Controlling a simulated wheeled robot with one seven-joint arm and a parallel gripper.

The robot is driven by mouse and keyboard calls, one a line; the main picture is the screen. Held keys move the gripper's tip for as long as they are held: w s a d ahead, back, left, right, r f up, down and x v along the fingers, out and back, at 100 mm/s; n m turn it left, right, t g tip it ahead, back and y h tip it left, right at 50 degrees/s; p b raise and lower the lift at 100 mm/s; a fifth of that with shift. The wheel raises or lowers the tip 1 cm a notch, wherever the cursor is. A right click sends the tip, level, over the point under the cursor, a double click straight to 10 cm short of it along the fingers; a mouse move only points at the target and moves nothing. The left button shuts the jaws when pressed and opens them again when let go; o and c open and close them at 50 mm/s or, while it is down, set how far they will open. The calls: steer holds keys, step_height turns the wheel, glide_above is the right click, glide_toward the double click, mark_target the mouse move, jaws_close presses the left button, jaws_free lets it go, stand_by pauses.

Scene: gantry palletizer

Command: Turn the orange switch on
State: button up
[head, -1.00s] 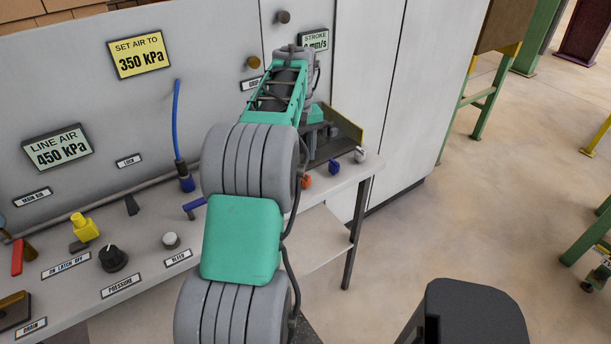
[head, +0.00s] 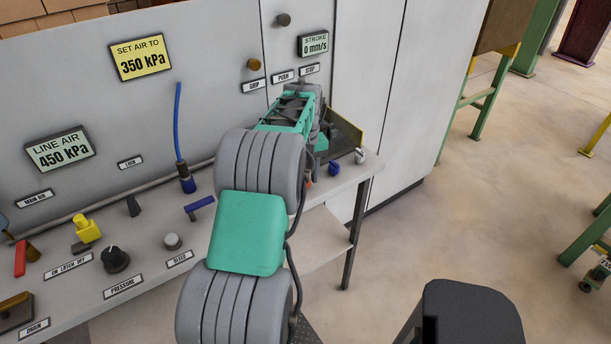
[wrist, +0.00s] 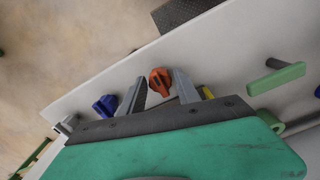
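The orange switch (wrist: 160,80) is a ridged rotary knob on the light bench top. In the wrist view it sits between the two grey fingers of my gripper (wrist: 159,76), with a visible gap on each side. The gripper is open; I cannot tell how far above the knob the fingertips are. In the head view only a sliver of the orange switch (head: 309,182) shows at the edge of my arm, which hides the fingers.
A blue knob (head: 333,168) and a pale grey knob (head: 360,156) stand right of the switch on the bench (head: 147,288). A blue-handled lever (head: 199,207) and a bleed button (head: 171,241) lie to the left. The panel wall (head: 215,70) rises behind.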

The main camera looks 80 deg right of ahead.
jaws_close()
steer(key=shift+m, duration=0.3)
steer(key=m, duration=1.1)
steer(key=shift+r, duration=0.1)
stand_by(0.4)
steer(key=shift+m, duration=0.3)
steer(key=shift+o, duration=1.7)
jaws_free()
step_height(320, 180, up, 8)
steer(key=shift+f+b, duration=0.15)
steer(key=shift+b, duration=0.35)
